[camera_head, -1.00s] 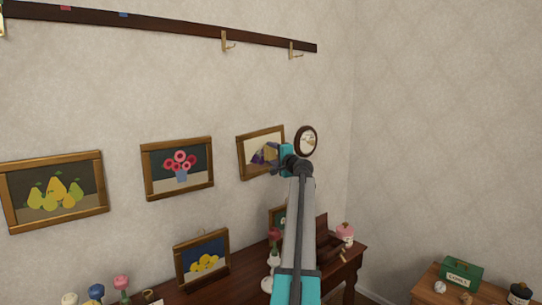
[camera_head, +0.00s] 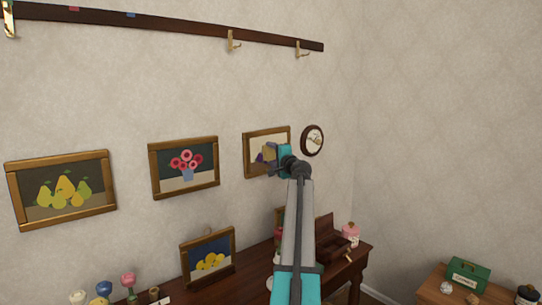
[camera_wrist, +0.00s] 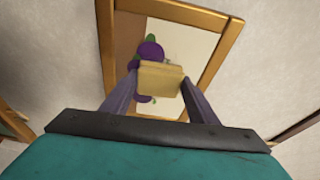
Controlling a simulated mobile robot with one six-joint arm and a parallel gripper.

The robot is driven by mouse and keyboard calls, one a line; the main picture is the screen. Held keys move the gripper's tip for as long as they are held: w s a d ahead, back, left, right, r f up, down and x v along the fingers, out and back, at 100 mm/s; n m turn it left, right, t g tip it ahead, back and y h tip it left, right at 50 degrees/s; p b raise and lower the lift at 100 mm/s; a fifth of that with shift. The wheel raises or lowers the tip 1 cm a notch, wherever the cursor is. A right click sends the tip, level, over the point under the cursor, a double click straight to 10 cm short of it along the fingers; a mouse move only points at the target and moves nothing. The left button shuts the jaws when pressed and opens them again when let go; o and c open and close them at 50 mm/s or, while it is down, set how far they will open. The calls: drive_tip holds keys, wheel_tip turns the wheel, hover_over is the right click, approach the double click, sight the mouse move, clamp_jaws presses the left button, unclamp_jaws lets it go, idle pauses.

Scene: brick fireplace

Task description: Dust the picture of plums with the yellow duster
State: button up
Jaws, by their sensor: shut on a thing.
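The picture of plums (camera_head: 284,137) hangs on the wall in a wooden frame, left of a small round one. In the wrist view the picture of plums (camera_wrist: 206,50) shows purple plums on a cream and brown ground. My gripper (camera_head: 276,152) is in front of its lower right part in the head view. It is shut on the yellow duster (camera_wrist: 160,78), a pale yellow block held between the fingers in the wrist view. The duster (camera_head: 269,150) covers part of the plums. I cannot tell whether it touches the picture.
A pear picture (camera_head: 62,188) and a flower picture (camera_head: 184,167) hang to the left. A lemon picture (camera_head: 208,255) stands on the desk (camera_head: 230,287) below, near several ornaments. A dark hook rail (camera_head: 170,29) runs above. A side table (camera_head: 430,293) with a green box (camera_head: 468,274) is right.

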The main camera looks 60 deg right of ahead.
drive_tip(key=shift+w+a, duration=0.1)
drive_tip(key=shift+a, duration=0.05)
drive_tip(key=shift+w+a+p, duration=0.15)
drive_tip(key=shift+w+a, duration=0.1)
drive_tip(key=shift+a, duration=0.65)
drive_tip(key=shift+w+a+p, duration=0.15)
drive_tip(key=shift+w+a, duration=0.1)
drive_tip(key=shift+a, duration=0.65)
drive_tip(key=shift+s, duration=0.1)
drive_tip(key=shift+s+a+b, duration=0.15)
drive_tip(key=shift+s+a, duration=0.15)
drive_tip(key=shift+s, duration=0.65)
drive_tip(key=shift+s+a+b, duration=0.1)
drive_tip(key=shift+s+a, duration=0.25)
drive_tip(key=shift+s, duration=0.55)
drive_tip(key=shift+s+a+b, duration=0.15)
drive_tip(key=shift+s+a, duration=0.15)
drive_tip(key=shift+s, duration=0.65)
drive_tip(key=shift+s, duration=0.1)
drive_tip(key=shift+s+a, duration=0.25)
drive_tip(key=shift+s, duration=0.4)
drive_tip(key=shift+s+a, duration=0.2)
drive_tip(key=shift+s, duration=0.45)
drive_tip(key=shift+s, duration=0.1)
